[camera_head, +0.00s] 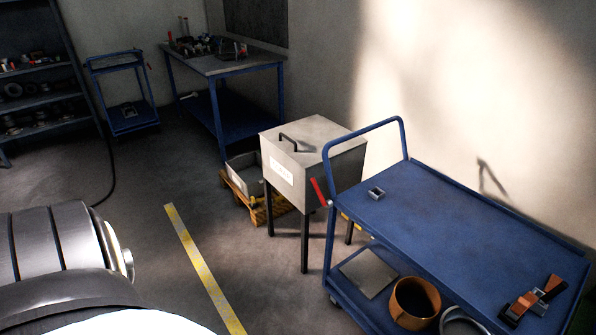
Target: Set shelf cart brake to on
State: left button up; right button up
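A blue two-tier shelf cart (450,215) with a tube handle stands at the right along the wall. A red lever (318,191) with a pale lower end sits at the cart's near left corner post, tilted with its top to the left. I cannot tell from its angle whether the brake is on. Neither of my grippers is in view.
A grey lidded box on legs (310,148) stands close to the cart's left end. A wooden pallet (262,207) lies behind it. The cart bears a small metal part (377,193), an orange-black tool (533,298) and a brown pot (414,303). Floor around the yellow line (205,270) is clear.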

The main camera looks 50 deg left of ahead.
aim_at(329, 204)
jog(key=u, duration=0.1)
jog(key=k, duration=0.2)
jog(key=u, duration=1.15)
